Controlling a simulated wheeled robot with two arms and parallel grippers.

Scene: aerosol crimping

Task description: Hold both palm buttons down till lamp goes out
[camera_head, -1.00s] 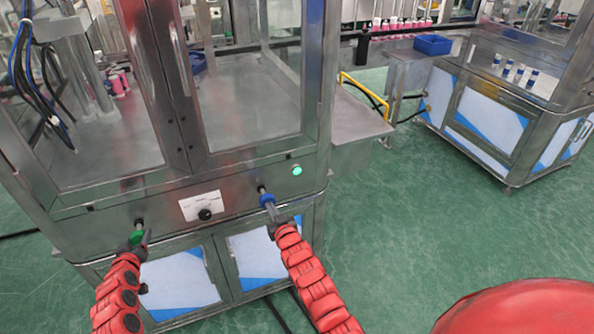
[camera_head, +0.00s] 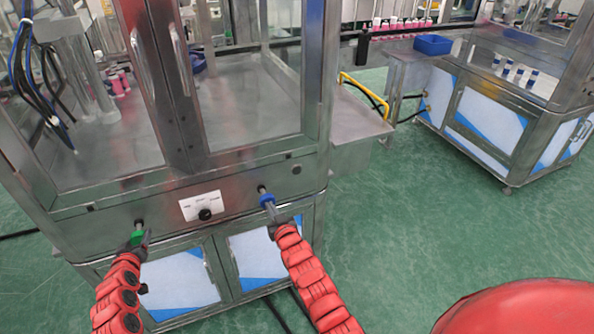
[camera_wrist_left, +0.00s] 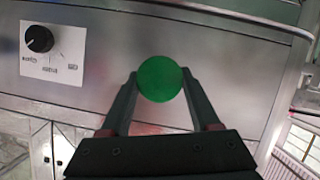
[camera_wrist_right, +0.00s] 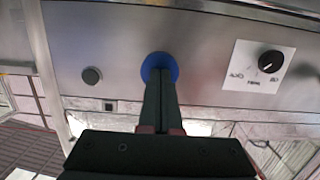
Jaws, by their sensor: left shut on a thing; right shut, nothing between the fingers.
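The green palm button (camera_head: 137,238) is on the left of the machine's front panel. My left gripper (camera_head: 141,240) is at it, and in the left wrist view its fingers (camera_wrist_left: 160,85) are closed around the sides of the green button (camera_wrist_left: 160,79). The blue palm button (camera_head: 267,200) is right of the dial. My right gripper (camera_head: 272,212) is shut and empty, its fingertips (camera_wrist_right: 160,72) against the face of the blue button (camera_wrist_right: 159,63). The lamp (camera_head: 296,169) on the panel's right is dark; it also shows dark in the right wrist view (camera_wrist_right: 91,75).
A black selector knob (camera_head: 204,214) on a white plate sits between the buttons. Glass doors with vertical handles (camera_head: 180,60) rise above the panel. A metal side shelf (camera_head: 352,125) juts out at the right.

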